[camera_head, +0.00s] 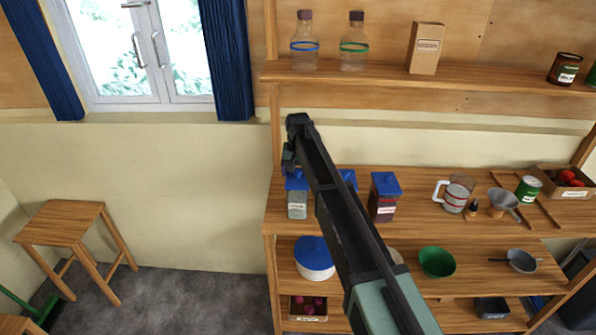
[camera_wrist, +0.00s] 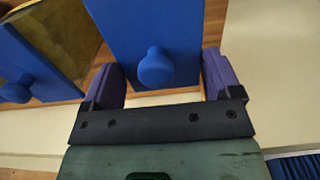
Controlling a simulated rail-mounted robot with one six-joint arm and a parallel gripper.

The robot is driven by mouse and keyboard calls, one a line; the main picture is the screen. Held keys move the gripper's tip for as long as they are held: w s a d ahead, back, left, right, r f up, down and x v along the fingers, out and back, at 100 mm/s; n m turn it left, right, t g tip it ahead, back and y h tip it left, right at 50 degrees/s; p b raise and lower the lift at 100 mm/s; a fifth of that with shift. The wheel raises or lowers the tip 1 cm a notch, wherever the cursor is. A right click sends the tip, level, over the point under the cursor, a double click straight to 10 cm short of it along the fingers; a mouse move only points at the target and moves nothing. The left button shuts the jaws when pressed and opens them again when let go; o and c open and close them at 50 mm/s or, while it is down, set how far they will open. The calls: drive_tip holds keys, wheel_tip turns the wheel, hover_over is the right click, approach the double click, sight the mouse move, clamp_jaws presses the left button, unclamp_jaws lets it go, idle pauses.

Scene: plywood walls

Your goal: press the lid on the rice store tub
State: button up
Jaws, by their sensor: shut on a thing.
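In the wrist view a blue lid (camera_wrist: 150,20) with a round knob lies between the two purple finger pads of my gripper (camera_wrist: 161,80), which is shut on it. In the head view my gripper (camera_head: 290,158) is over the left end of the counter, just above a clear tub (camera_head: 297,204) with pale contents and a white label. Blue shows at the tub's top, partly hidden by my gripper and arm. I cannot read the label or tell whether the lid is seated.
A dark-filled tub (camera_head: 382,207) with a blue lid stands right of my arm; another blue lid (camera_head: 348,178) is partly behind it. A measuring jug (camera_head: 454,196) and funnel (camera_head: 503,200) stand farther right. The upper shelf (camera_head: 390,75) holds bottles.

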drive_tip(key=o, duration=0.7)
drive_tip(key=shift+o, duration=0.2)
drive_tip(key=shift+r, duration=0.1)
wheel_tip(320, 180, up, 8)
drive_tip(key=p, duration=0.8)
drive_tip(key=shift+c, duration=0.8)
clamp_jaws()
